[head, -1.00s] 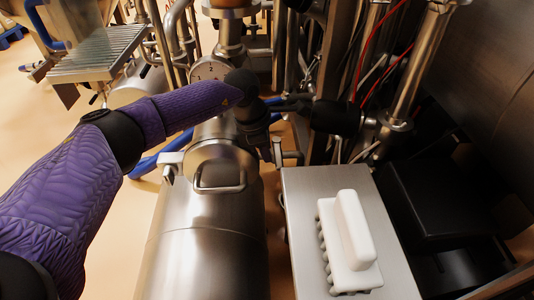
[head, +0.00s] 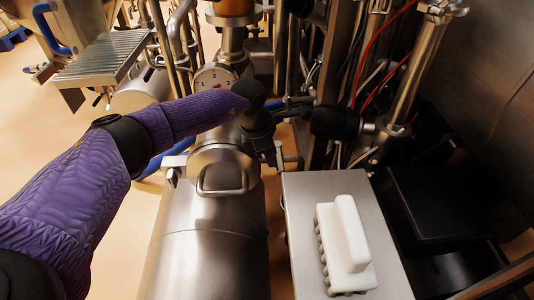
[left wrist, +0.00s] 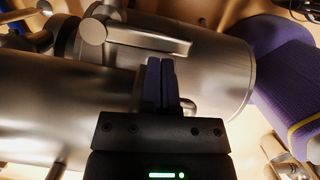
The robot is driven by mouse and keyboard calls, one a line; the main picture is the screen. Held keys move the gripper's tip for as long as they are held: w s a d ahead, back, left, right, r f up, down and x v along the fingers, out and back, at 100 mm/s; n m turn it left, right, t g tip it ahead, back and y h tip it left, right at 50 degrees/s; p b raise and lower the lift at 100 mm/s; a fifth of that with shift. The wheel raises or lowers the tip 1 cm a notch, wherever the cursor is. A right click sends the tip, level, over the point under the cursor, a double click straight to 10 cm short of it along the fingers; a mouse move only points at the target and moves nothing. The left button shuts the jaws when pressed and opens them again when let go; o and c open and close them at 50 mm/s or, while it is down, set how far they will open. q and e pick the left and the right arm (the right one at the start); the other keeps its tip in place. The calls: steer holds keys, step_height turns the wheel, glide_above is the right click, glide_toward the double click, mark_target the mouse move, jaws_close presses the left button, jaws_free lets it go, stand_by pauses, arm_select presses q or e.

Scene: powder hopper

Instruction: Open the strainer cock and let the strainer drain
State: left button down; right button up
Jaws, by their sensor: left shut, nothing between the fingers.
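A large steel cylindrical vessel (head: 205,255) lies in the lower middle of the head view, with a round end piece and a wire handle (head: 222,190). I cannot tell for sure which part is the strainer. A steel lever (left wrist: 135,36) with a round hub shows in the left wrist view and may be the cock handle. My left gripper (head: 270,152) points down beside the round end piece, mostly hidden by my wrist. In the left wrist view its purple fingers (left wrist: 160,72) are shut and empty, their tips just below the lever's free end. Contact cannot be told. My right gripper is not in view.
A white brush (head: 345,240) lies on a steel box top (head: 305,205) to the right. A dial gauge (head: 214,77) stands behind my wrist. Pipes, red cables and a black cylinder (head: 335,120) crowd the back. Open floor (head: 110,225) shows at left.

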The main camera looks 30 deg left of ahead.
arm_select(q)
steer(key=n+p, duration=0.1)
steer(key=d+n+p, duration=0.1)
steer(key=w+d+n+p, duration=0.1)
steer(key=shift+r+y+p, duration=0.3)
steer(key=shift+w+d+f+n+t+p, duration=0.15)
steer(key=shift+d+n+p, duration=0.1)
steer(key=shift+n, duration=0.3)
steer(key=shift+w+d+r+n+t+p, duration=0.15)
steer(key=shift+n+p, duration=0.1)
steer(key=shift+n, duration=0.3)
steer(key=w+d+n+y+b, duration=0.1)
steer(key=w+n+y+b, duration=0.1)
steer(key=w+n, duration=0.3)
steer(key=shift+w+d+f+n+y+b, duration=0.35)
steer(key=shift+f+n+b, duration=0.1)
steer(key=shift+n, duration=1.35)
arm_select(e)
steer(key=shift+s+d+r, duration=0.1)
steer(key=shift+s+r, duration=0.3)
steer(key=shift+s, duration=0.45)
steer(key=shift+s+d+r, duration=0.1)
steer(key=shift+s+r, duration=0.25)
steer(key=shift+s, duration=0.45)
arm_select(q)
steer(key=shift+w+r, duration=0.1)
steer(key=shift+w, duration=0.05)
